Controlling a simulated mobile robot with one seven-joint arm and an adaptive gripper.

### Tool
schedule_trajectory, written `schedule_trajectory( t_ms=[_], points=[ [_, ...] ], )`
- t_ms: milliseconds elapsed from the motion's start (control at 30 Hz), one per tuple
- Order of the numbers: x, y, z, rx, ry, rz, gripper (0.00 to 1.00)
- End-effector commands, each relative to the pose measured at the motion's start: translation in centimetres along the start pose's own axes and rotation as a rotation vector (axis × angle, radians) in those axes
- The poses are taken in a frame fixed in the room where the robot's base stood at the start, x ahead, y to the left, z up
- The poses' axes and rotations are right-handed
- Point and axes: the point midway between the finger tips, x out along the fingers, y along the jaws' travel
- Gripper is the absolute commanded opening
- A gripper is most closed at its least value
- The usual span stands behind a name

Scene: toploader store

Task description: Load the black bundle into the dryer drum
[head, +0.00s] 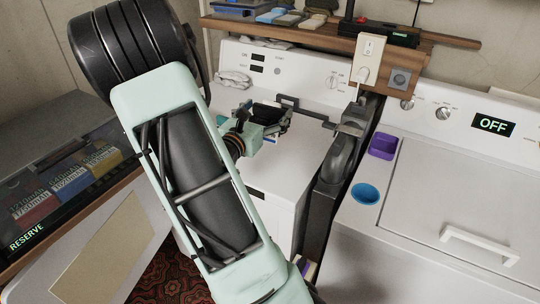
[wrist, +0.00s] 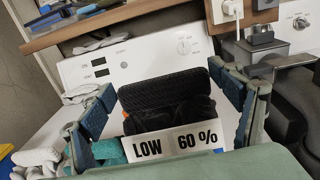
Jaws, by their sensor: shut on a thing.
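My gripper (head: 268,118) is shut on the black bundle (wrist: 165,92), above the left white machine (head: 275,185). In the wrist view the blue finger pads of my gripper (wrist: 170,88) lie on both sides of the dark, ribbed, folded bundle. In the head view the bundle (head: 271,109) is small and partly hidden by the fingers. The right white machine (head: 430,210) has a flat closed lid with a handle and a display reading OFF. No open drum shows, and I cannot tell which machine is the dryer.
A wooden shelf (head: 330,36) with small items and a socket runs behind the machines. A purple tray (head: 383,146) and blue bowl (head: 366,193) sit on the right machine. White cloths (wrist: 40,160) and a teal cloth (wrist: 108,150) lie at left. A dark gap separates the machines.

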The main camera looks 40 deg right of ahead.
Motion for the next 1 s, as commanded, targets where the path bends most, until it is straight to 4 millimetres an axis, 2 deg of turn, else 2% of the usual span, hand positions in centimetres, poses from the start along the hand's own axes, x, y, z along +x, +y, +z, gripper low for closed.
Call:
schedule_trajectory(
  t_ms=[167, 433, 667, 833, 1000],
  points=[
    [0.0, 0.0, -0.4, 0.000, -0.001, 0.000, 0.54],
    [0.0, 0.0, -4.5, -0.004, -0.001, -0.001, 0.54],
    [0.0, 0.1, -6.3, 0.000, -0.001, 0.000, 0.54],
    [0.0, 0.0, -8.6, -0.002, -0.001, -0.001, 0.54],
    [0.0, 0.1, -9.5, 0.001, -0.002, -0.001, 0.54]
  ],
)
